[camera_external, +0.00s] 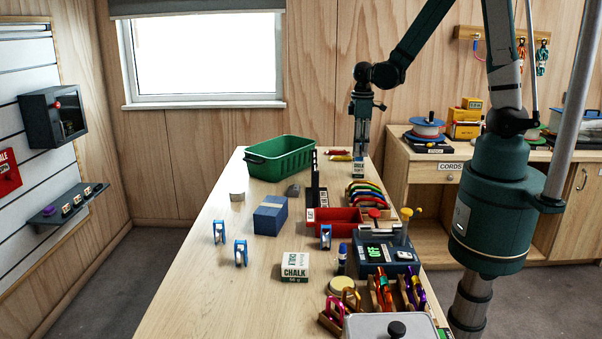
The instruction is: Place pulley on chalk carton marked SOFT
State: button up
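Several blue-and-white pulleys stand on the table: one at the left (219,232), one nearer the camera (240,253), and one beside the red tray (326,238). A white chalk carton (295,267) with green edges lies in the near middle; "CHALK" is readable on it, but I cannot make out SOFT. My gripper (361,154) points down at the far end of the table, well away from these pulleys. A small light box (358,169) shows just below it; I cannot tell its marking or whether they touch. The finger gap is too small to judge.
A green crate (262,165) stands at the far left. A blue block (270,216), red tray (335,219), dark upright holder (316,190) and scale (387,255) fill the middle and right. Carabiners on a rack (385,293) stand near right. The near-left tabletop is clear.

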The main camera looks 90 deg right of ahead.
jog(key=shift+o, duration=0.8)
jog(key=shift+r, duration=0.2)
notch_tip(320, 180, up, 12)
dwell(0.6)
jog(key=shift+a, duration=0.1)
dwell(0.5)
jog(key=s+a+r+t, duration=0.2)
jog(key=a+r, duration=0.4)
jog(key=a, duration=0.7)
jog(key=s+a+r+t, duration=0.2)
jog(key=a+r+t, duration=0.3)
jog(key=a, duration=0.8)
jog(key=shift+a+r, duration=0.15)
jog(key=shift+r, duration=0.35)
